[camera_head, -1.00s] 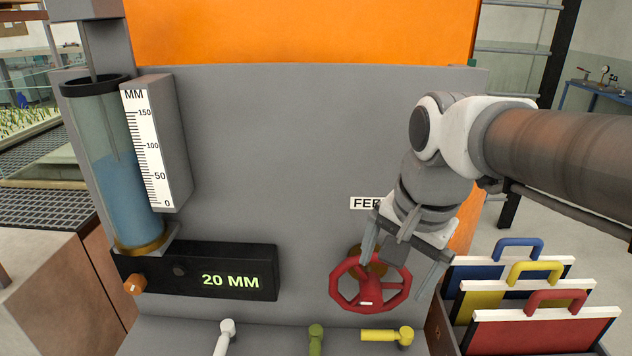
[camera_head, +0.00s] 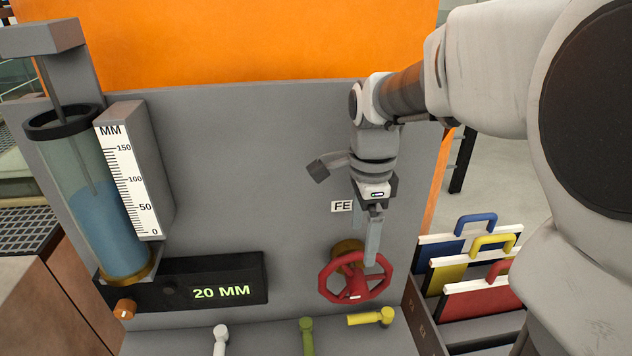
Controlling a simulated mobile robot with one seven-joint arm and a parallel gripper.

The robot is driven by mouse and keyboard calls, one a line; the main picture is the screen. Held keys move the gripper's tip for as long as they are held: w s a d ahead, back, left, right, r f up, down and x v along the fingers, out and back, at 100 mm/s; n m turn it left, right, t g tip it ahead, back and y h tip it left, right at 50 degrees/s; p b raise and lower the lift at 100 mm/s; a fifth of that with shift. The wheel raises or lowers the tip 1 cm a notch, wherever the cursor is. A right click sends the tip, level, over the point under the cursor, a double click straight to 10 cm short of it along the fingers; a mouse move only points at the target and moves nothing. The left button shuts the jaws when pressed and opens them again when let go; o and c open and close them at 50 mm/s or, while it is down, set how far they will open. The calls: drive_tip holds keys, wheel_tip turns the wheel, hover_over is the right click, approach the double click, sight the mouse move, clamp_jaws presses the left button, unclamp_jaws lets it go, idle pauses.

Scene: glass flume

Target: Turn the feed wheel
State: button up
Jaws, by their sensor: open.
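The red feed wheel (camera_head: 357,290) sits on a brass hub (camera_head: 347,250) low on the right of the grey panel. A white label (camera_head: 342,207) reading "FE" is above it, its right part hidden by my gripper. My gripper (camera_head: 372,262) points down with its fingers at the upper right of the wheel's rim. The fingers overlap the rim in the picture; I cannot tell whether they touch it. The jaws are open and seen nearly edge-on. The black display (camera_head: 221,292) reads 20 MM.
A clear cylinder with blue water (camera_head: 109,230) and a white MM scale (camera_head: 127,182) stand at left. White (camera_head: 220,341), green (camera_head: 307,337) and yellow (camera_head: 371,317) levers are below. Blue, yellow and red handled panels (camera_head: 483,298) stand in a rack at right.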

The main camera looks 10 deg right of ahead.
sight(358, 278)
wheel_tip(358, 278, down, 12)
drive_tip(key=shift+f, duration=0.1)
idle(0.4)
clamp_jaws()
idle(0.3)
